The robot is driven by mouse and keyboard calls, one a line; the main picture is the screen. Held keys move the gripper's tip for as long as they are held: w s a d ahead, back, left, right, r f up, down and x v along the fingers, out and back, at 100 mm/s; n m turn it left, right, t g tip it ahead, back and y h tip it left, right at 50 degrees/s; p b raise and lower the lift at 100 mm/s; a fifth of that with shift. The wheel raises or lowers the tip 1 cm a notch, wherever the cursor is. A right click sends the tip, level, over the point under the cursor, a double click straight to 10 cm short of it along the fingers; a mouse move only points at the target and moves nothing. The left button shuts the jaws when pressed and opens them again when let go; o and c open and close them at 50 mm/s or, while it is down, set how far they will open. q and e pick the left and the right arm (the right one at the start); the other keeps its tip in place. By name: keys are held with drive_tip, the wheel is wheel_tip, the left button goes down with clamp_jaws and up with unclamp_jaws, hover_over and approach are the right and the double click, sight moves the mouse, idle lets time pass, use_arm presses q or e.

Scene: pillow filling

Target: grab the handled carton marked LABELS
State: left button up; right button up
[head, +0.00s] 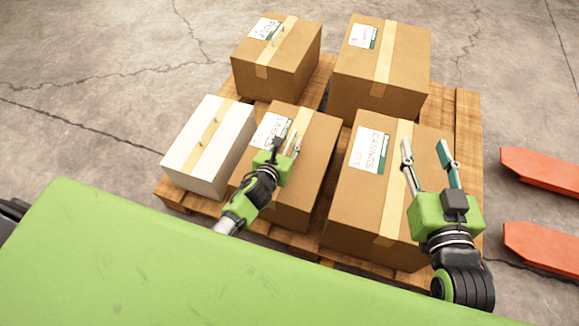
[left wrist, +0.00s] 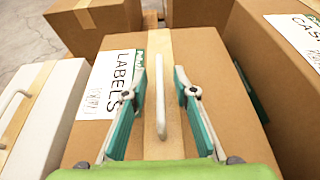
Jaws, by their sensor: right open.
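The LABELS carton (head: 312,165) is a brown box with a tape strip and a white label in the front middle of the pallet. In the left wrist view the carton (left wrist: 205,60) shows its label (left wrist: 112,85) reading LABELS and a pale bar handle (left wrist: 160,100) on its top. My left gripper (head: 287,143) is over this carton. In the left wrist view its fingers (left wrist: 162,80) are open, one on each side of the handle, with gaps to it. My right gripper (head: 424,150) is open and empty above the carton marked CASINGS (head: 345,205).
A white handled box (head: 185,150) stands close to the left of the LABELS carton. Two brown cartons stand behind, one left (head: 290,65) and one right (head: 370,80). All are on a wooden pallet (head: 467,120). Orange forks (head: 540,165) lie at the right.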

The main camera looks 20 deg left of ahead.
use_arm(q)
drive_tip(key=shift+w, duration=0.1)
clamp_jaws()
drive_tip(key=shift+w+r, duration=0.15)
drive_tip(key=shift+r, duration=0.1)
